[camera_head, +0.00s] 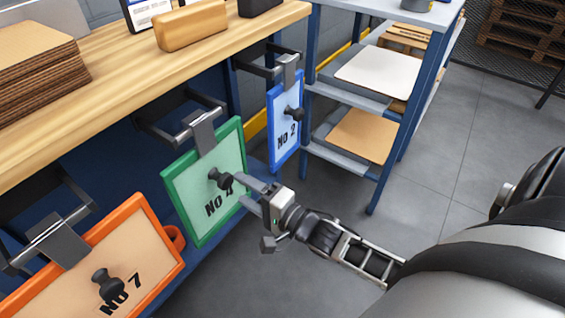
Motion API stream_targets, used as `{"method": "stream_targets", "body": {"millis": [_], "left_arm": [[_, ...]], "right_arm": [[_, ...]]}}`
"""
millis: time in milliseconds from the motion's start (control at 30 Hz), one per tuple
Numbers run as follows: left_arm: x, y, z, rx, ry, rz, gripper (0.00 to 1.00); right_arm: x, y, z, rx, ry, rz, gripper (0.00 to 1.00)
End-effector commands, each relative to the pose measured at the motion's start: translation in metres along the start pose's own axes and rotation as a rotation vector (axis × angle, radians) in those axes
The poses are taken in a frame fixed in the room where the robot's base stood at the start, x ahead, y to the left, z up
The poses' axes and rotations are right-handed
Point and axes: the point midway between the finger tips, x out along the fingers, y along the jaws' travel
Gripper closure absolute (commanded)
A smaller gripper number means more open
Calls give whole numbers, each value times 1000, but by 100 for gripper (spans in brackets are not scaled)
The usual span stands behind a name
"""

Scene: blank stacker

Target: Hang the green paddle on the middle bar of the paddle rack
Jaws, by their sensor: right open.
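The green paddle (178,198), with a pale green face, a black knob (220,179) and a partly covered "NO" label, hangs at the middle bar (160,133) of the rack under the bench. Its grey hook (203,131) meets the front of the bar, and the paddle is slightly tilted in view. My right gripper (241,187) is open, its fingertips just right of the knob and close to it. I cannot tell whether they touch it. My left gripper is not in view.
An orange paddle (125,258) hangs at the near bar, and a blue paddle (285,125) at the far bar. The wooden bench top (120,85) overhangs the rack. A blue-framed shelf (350,105) stands behind. Open grey floor (430,190) lies to the right.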

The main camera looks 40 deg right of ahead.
Motion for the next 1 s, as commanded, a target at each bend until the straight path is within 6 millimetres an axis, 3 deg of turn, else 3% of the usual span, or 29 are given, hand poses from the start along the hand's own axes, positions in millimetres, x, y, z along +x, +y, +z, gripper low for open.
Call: {"method": "stream_targets", "body": {"millis": [200,500,867,1000], "left_arm": [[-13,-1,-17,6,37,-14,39],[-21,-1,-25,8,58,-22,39],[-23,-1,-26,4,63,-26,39],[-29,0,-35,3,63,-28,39]], "right_arm": [[-57,-1,0,0,-1,3,37],[-107,-2,0,-1,-1,-5,37],[-116,-3,0,-2,-1,-8,37],[-114,-11,6,-77,11,22,37]]}}
